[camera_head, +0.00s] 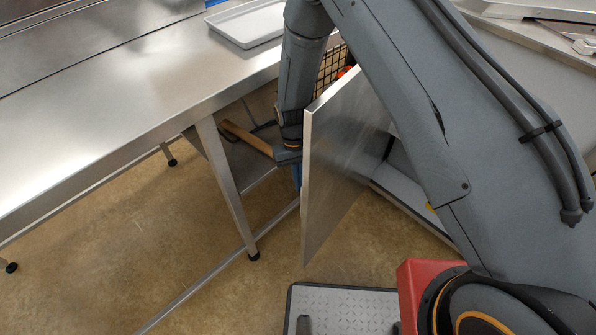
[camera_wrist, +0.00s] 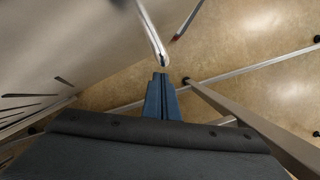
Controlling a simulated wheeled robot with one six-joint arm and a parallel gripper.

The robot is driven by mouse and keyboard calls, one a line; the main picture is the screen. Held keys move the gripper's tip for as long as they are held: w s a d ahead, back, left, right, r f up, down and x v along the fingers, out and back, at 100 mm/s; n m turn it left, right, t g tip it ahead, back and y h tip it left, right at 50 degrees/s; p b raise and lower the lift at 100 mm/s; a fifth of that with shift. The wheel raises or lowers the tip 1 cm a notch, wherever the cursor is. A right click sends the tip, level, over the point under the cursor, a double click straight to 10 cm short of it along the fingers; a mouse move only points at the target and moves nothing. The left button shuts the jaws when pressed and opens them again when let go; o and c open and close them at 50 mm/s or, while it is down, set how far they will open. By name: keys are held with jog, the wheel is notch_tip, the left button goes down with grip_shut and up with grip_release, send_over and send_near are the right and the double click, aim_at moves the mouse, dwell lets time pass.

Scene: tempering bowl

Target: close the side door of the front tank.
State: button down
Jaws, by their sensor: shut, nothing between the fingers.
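The side door (camera_head: 338,150) is a flat brushed-metal panel that stands open, swung out from the tank (camera_head: 410,205) at the right. The tank's opening shows a pale inside with a small yellow spot. My gripper (camera_head: 297,178) is shut and empty, beside the door's free edge on its left, and is partly hidden by the door in the head view. In the wrist view, the blue fingers of my gripper (camera_wrist: 160,76) are together, their tips close to a thin metal edge (camera_wrist: 153,40) that looks like the door's. I cannot tell whether they touch.
A steel table (camera_head: 120,100) fills the left, with a grey tray (camera_head: 248,24) on top. Its leg (camera_head: 228,185) and low crossbar stand near my gripper. A wooden handle (camera_head: 245,137) lies over the lower shelf. A wire basket (camera_head: 330,65) is behind the door.

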jog(key=shift+p+x, duration=0.35)
jog(key=shift+x, duration=1.3)
